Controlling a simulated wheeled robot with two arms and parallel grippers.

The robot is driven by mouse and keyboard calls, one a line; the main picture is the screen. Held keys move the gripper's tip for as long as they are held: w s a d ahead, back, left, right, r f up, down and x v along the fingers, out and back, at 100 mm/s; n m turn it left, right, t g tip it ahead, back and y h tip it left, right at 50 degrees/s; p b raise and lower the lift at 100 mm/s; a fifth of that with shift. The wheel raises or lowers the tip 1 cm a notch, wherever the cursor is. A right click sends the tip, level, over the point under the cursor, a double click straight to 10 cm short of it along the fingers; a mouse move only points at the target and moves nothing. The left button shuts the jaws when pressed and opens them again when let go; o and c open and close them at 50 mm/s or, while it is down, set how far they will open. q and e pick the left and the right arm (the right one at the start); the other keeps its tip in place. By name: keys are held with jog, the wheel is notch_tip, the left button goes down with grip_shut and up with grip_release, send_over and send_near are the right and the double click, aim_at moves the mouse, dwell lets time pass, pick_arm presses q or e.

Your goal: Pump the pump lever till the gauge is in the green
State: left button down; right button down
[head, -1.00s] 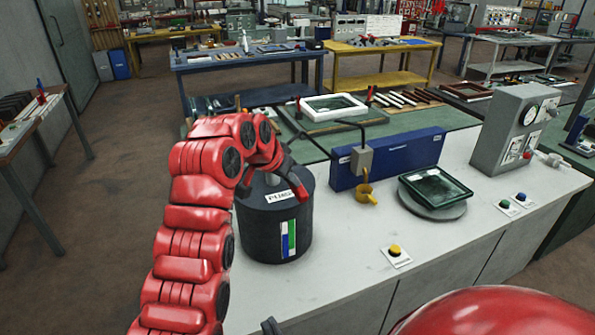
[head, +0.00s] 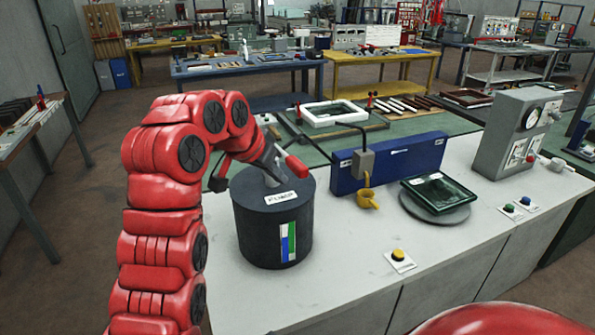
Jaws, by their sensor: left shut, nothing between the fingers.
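The pump is a dark cylinder (head: 272,228) with a white label, standing at the left end of the white bench. Its gauge (head: 288,243) is a vertical strip on the front with a blue column low on the left and a green band on the right. The blue column's exact level against the green is too small to tell. The lever's red end (head: 297,166) sticks out above the pump's top, to the right. My left gripper (head: 264,158) is shut and empty, above the pump beside the lever; whether it touches the lever is unclear. My right gripper is out of view.
The front middle of the bench is clear.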

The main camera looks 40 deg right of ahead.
pick_arm(q)
jog(key=p+v, duration=0.3)
jog(key=v, duration=1.1)
jog(key=shift+a+r, duration=0.15)
jog(key=shift+r, duration=0.05)
